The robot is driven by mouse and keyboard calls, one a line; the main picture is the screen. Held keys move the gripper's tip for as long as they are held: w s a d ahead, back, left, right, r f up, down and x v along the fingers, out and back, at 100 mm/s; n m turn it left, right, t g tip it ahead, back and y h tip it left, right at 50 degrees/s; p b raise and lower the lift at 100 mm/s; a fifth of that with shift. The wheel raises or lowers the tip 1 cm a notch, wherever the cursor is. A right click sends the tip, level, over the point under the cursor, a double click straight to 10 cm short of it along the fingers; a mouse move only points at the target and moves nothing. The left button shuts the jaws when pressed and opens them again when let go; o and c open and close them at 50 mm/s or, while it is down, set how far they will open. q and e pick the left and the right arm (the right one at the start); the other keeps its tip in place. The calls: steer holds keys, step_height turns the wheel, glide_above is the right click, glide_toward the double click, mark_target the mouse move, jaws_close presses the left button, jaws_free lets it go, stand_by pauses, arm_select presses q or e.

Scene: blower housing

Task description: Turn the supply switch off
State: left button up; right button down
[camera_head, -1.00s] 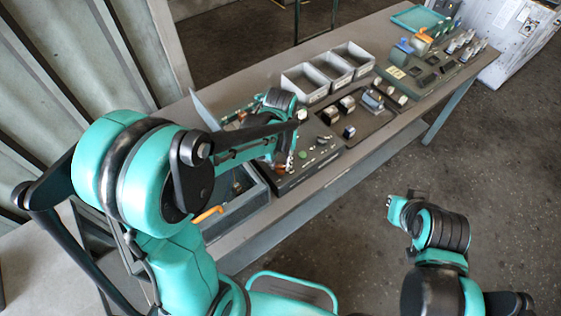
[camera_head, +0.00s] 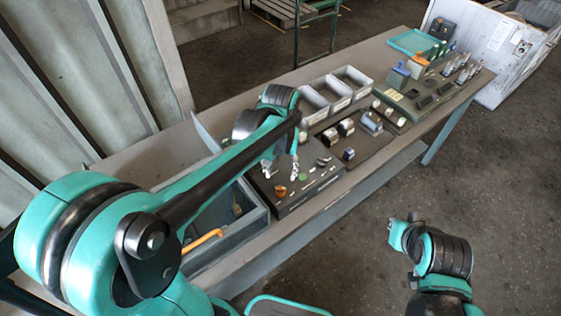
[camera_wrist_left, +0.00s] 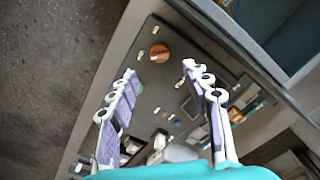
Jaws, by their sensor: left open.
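A dark control panel box (camera_head: 318,182) stands on the bench and carries a copper-orange rotary knob (camera_head: 281,192) near its front left corner. I cannot read any label, so I cannot confirm that this knob is the supply switch. In the left wrist view the knob (camera_wrist_left: 159,52) lies just beyond the fingertips, between their lines. My left gripper (camera_head: 281,166) is open and empty above the panel, its two pale fingers apart and pointing down. It also shows in the left wrist view (camera_wrist_left: 160,72). My right arm hangs at the lower right; its fingers do not show.
A grey open tray (camera_head: 250,226) with an orange-handled tool is left of the panel. Grey bins (camera_head: 347,92) stand behind it. More dark panels with switches (camera_head: 437,92) and a teal tray (camera_head: 412,41) lie farther right. The floor in front is clear.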

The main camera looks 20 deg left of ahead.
arm_select(q)
step_height(320, 180, up, 4)
steer(key=shift+r, duration=0.1)
stand_by(0.6)
